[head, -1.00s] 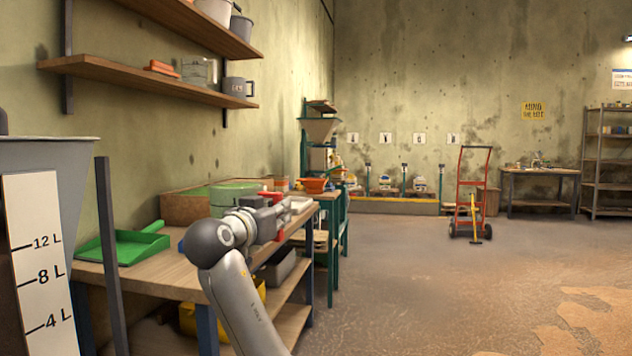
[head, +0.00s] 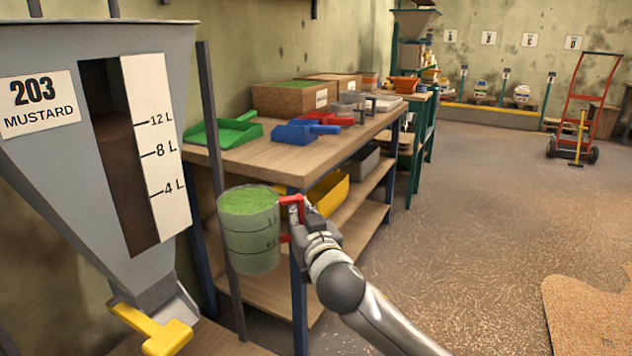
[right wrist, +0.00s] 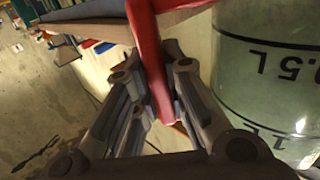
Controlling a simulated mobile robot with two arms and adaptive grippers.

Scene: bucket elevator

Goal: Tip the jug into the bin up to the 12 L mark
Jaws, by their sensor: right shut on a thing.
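The clear jug (head: 250,235), full of green grains nearly to its rim, is upright in the head view. My right gripper (head: 296,216) is shut on its red handle; the handle (right wrist: 150,70) runs between the fingers in the right wrist view. The jug's marked wall (right wrist: 270,65) shows there at the right. The bin (head: 45,135) is a grey hopper labelled 203 MUSTARD, left of the jug. Its window (head: 130,190) has a scale (head: 160,150) with 4, 8 and 12 L marks. The window is dark above and brown below; the exact level is unclear. My left gripper is out of view.
A dark post (head: 213,150) stands between bin and jug. The bin has a yellow handle (head: 165,335) at its bottom. A workbench (head: 285,160) behind holds a green dustpan (head: 225,132), a blue scoop (head: 297,132) and boxes. The floor at the right is mostly open.

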